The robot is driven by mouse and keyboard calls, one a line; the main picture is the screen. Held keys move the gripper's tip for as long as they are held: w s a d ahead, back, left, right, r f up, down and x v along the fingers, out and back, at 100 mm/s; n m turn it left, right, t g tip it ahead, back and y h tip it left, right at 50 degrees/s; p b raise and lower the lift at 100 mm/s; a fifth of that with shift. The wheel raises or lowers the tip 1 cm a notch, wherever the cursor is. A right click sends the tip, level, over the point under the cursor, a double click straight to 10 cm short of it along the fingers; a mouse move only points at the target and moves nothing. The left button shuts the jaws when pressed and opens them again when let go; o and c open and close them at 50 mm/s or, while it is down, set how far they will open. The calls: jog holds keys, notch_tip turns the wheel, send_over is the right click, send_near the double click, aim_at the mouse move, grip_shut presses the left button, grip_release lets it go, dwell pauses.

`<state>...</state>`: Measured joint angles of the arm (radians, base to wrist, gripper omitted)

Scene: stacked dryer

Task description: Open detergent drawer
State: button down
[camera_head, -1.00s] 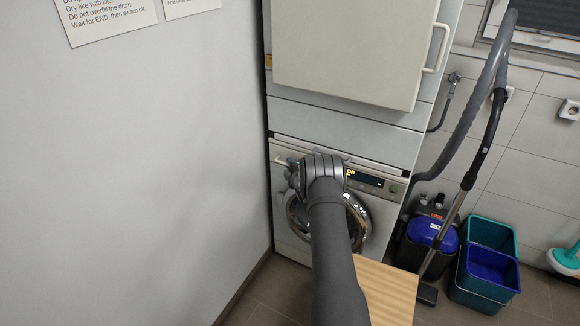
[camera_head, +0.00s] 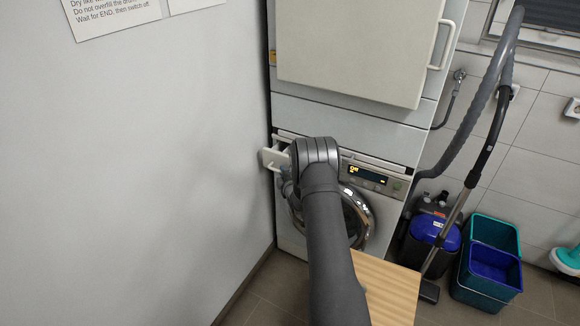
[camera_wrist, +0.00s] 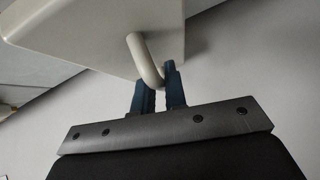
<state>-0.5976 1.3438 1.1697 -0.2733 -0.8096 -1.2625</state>
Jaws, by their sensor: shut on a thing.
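The detergent drawer (camera_head: 271,158) is at the upper left of the washing machine (camera_head: 291,236), and its pale front stands out from the panel. In the wrist view the drawer front (camera_wrist: 105,28) fills the top, with a curved pale handle (camera_wrist: 147,60) on it. My gripper (camera_wrist: 157,82) has its two dark blue fingers at the lower end of this handle and is shut on it. In the head view my gripper (camera_head: 287,176) is just below the drawer front, partly hidden by my wrist. The inside of the drawer is not visible.
A dryer with a large pale door (camera_head: 350,50) sits above the washer. The grey wall (camera_head: 165,180) is close on the left. A wooden surface (camera_head: 385,290) is at the lower front. A vacuum hose (camera_head: 485,95) and buckets (camera_head: 490,265) stand on the right.

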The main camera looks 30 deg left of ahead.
jog(key=s, duration=0.9)
jog(key=c, duration=1.7)
grip_release()
jog(key=shift+c, duration=0.2)
jog(key=v, duration=1.7)
jog(key=shift+s, duration=0.15)
jog(key=shift+f, duration=0.1)
jog(key=x, duration=1.7)
jog(key=shift+w, duration=0.25)
